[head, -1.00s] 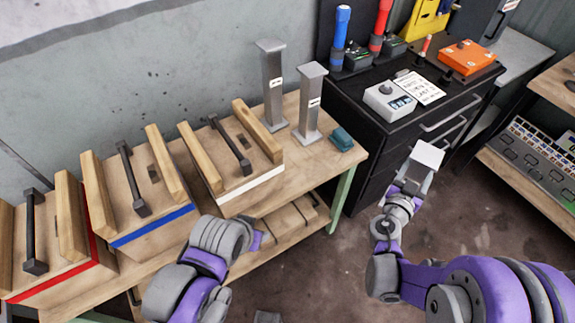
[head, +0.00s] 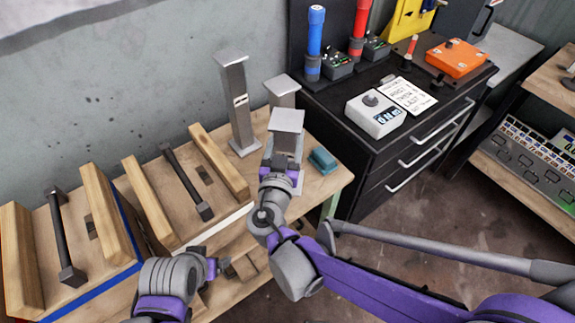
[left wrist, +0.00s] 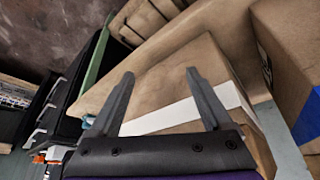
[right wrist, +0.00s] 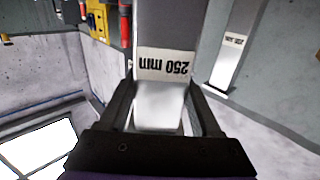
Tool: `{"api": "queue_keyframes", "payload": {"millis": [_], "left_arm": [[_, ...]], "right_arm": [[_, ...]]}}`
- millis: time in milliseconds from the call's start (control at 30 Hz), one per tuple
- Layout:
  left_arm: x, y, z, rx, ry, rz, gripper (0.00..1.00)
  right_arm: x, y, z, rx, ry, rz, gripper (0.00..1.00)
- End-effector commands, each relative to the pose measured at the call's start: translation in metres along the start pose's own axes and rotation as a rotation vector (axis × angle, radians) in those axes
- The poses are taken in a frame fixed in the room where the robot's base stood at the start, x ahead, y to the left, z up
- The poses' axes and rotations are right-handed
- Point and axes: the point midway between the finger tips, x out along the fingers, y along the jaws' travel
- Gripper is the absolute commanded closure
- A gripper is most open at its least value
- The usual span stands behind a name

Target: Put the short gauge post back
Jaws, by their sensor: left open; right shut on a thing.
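My right gripper (right wrist: 165,105) is shut on a grey gauge post with a square top (head: 287,121), held roughly upright at the table's right end. In the right wrist view, a "250 mm" label (right wrist: 164,64) shows just beyond the fingers. A tall grey post (head: 237,105) stands at the back left. Another post (head: 281,88) stands behind the held one, mostly hidden; whether they touch is unclear. My left gripper (head: 212,268) is open and empty near the table's front edge; its fingers (left wrist: 160,98) show apart.
Wooden cradles with dark bars (head: 188,182) fill the table's left. A small teal block (head: 323,161) lies right of the held post. A black drawer cabinet (head: 365,145) stands right of the table, carrying a white display box (head: 375,113) and an orange box (head: 456,56).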

Motion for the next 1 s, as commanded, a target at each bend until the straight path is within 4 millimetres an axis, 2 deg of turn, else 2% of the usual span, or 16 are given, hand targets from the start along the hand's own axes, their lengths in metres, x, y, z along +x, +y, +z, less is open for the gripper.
{"api": "queue_keyframes", "payload": {"millis": [33,233,433,867,900,1000], "left_arm": [[0.003,0.0,0.002,0.0,-0.001,0.0,0.18],[0.006,0.0,0.004,0.0,-0.002,0.0,0.18],[0.012,0.0,0.008,0.0,-0.005,0.0,0.18],[0.015,0.0,0.009,0.0,-0.006,0.0,0.18],[0.015,0.0,0.009,0.0,-0.006,0.0,0.18],[0.015,0.0,0.009,0.0,-0.005,0.0,0.18]], "right_arm": [[0.0,0.0,0.011,-0.001,0.0,0.0,1.0],[0.0,0.0,0.029,0.0,0.0,0.0,1.0],[0.001,0.0,0.057,0.0,0.0,0.001,1.0],[0.0,0.001,0.064,0.0,0.001,0.001,1.0],[0.0,0.001,0.065,0.001,0.0,0.0,0.33],[0.0,0.001,0.064,0.001,0.0,0.0,0.16]]}}
